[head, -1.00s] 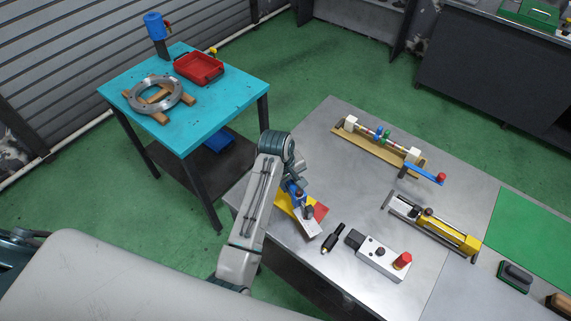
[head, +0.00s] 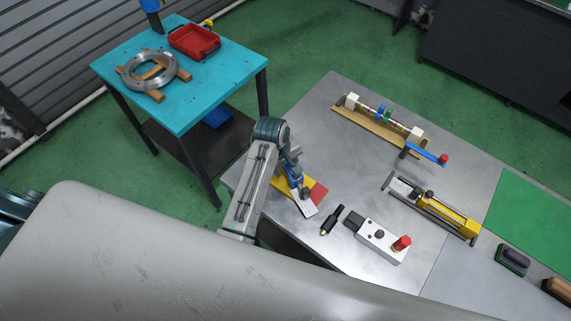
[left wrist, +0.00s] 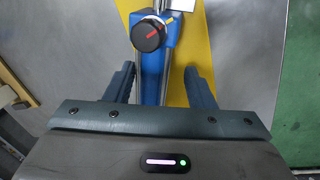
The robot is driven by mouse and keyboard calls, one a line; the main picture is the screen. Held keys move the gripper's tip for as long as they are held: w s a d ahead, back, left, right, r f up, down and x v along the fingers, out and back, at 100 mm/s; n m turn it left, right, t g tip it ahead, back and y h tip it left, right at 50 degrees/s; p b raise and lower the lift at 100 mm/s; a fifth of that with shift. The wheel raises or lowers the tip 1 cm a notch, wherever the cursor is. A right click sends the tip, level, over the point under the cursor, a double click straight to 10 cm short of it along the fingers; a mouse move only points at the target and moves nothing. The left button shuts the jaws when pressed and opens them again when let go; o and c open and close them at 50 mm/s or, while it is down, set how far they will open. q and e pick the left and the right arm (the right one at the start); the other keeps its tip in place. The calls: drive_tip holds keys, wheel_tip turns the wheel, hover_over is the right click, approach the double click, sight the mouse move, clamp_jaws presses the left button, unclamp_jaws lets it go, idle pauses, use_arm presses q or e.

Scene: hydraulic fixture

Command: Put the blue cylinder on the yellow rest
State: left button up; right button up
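The blue cylinder (head: 297,181) lies at the left end of the grey metal bench, with a silver part at its near end. In the left wrist view the blue cylinder (left wrist: 151,60) carries a black knob with a red mark. It lies over the yellow rest (left wrist: 190,50), whose yellow edge (head: 281,186) also shows in the head view; I cannot tell if they touch. My left gripper (left wrist: 160,84) has one finger on each side of the cylinder, with gaps to it, so it is open. In the head view the left gripper (head: 291,166) is mostly hidden. My right gripper is out of view.
A black tool (head: 332,220) and a white block with a red knob (head: 378,241) are close on the right. A yellow device (head: 440,213) and a wooden-based rig (head: 375,128) stand farther off. The bench between them is clear.

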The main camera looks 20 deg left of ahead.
use_arm(q)
drive_tip(key=shift+w+r, duration=0.15)
drive_tip(key=shift+r, duration=0.05)
wheel_tip(320, 180, up, 11)
drive_tip(key=s+a, duration=0.1)
drive_tip(key=shift+s+a+r+b, duration=0.15)
drive_tip(key=shift+s+a+b, duration=0.15)
drive_tip(key=shift+s, duration=0.1)
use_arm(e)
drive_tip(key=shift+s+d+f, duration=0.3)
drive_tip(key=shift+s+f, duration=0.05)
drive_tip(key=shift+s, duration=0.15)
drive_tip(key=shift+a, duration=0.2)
